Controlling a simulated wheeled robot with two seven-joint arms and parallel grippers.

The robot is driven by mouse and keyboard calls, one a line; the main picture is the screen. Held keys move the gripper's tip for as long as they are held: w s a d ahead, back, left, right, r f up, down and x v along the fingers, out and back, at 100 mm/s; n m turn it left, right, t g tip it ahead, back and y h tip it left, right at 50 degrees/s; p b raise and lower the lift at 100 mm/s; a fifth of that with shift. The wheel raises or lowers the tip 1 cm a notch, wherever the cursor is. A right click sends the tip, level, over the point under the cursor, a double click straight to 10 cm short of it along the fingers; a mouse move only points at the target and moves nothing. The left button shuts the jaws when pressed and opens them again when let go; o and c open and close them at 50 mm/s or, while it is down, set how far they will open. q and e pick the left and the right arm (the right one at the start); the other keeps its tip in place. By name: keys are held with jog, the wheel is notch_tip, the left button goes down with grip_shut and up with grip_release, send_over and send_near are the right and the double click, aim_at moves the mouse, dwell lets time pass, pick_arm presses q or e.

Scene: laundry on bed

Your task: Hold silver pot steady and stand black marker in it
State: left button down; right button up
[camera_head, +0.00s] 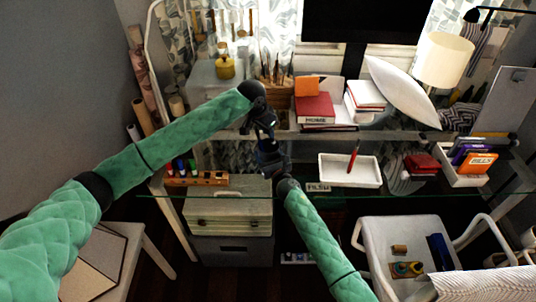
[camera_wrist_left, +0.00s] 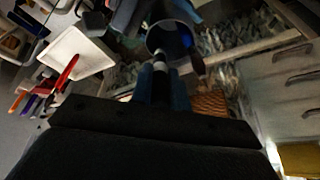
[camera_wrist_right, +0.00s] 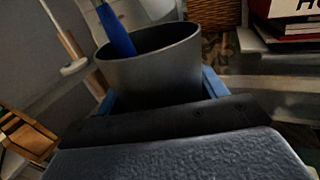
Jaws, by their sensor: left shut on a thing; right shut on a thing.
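The silver pot (camera_wrist_right: 155,70) is gripped by my right gripper (camera_wrist_right: 160,100), whose blue fingers show on either side of it. A blue marker (camera_wrist_right: 117,32) leans out of its mouth. In the left wrist view the pot's round opening (camera_wrist_left: 172,38) is just beyond my left gripper (camera_wrist_left: 160,88). That gripper is shut on a slim dark item with a pale band, seemingly the black marker (camera_wrist_left: 160,66). Its far end overlaps the pot's rim in view; I cannot tell whether it is inside. In the head view my left gripper (camera_head: 268,133) is above my right gripper (camera_head: 282,172), and the pot is small and dark between them.
A wooden marker rack (camera_head: 195,180) stands on the glass desk at left. A white tray (camera_head: 335,175) with a red marker (camera_head: 353,157) lies to the right. Books (camera_head: 315,108) and a brown basket (camera_head: 275,92) are behind. A white chair (camera_head: 400,235) stands in front.

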pick_arm(q)
jog(key=shift+f, duration=1.25)
jog(key=c, duration=1.3)
grip_release()
jog(key=shift+r, duration=5)
pick_arm(e)
jog(key=o, duration=1.1)
